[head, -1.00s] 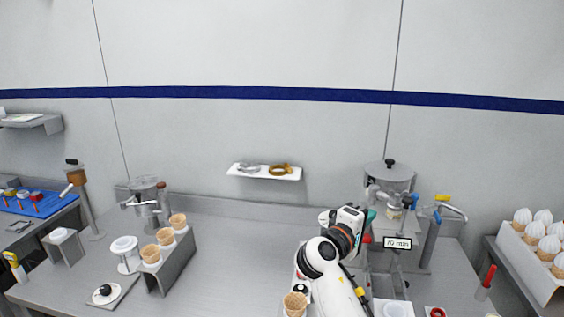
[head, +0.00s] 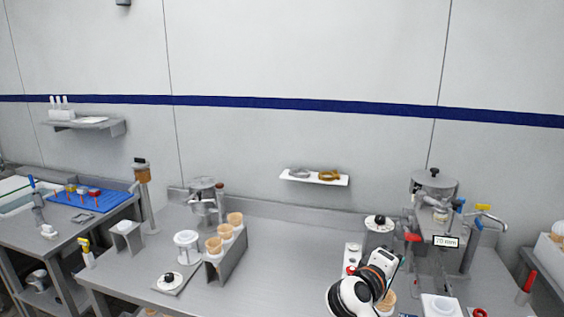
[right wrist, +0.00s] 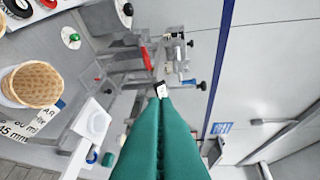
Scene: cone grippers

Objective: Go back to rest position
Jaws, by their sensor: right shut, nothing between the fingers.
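My right arm (head: 365,285) reaches in from the bottom of the head view, at the right part of the workbench (head: 290,262). Its fingertips are not clearly visible there. In the right wrist view, the green fingers of my right gripper (right wrist: 162,100) lie together, shut and empty. Behind them, the grey machine with valves and a red handle shows. My left gripper is not in view.
A grey machine (head: 435,190) with a "70 mm" sign stands right of my arm. A waffle cone (right wrist: 37,84) is close by in the right wrist view. A rack of waffle cones (head: 226,232) stands left. A small wall shelf (head: 315,179) holds rings. The bench middle is clear.

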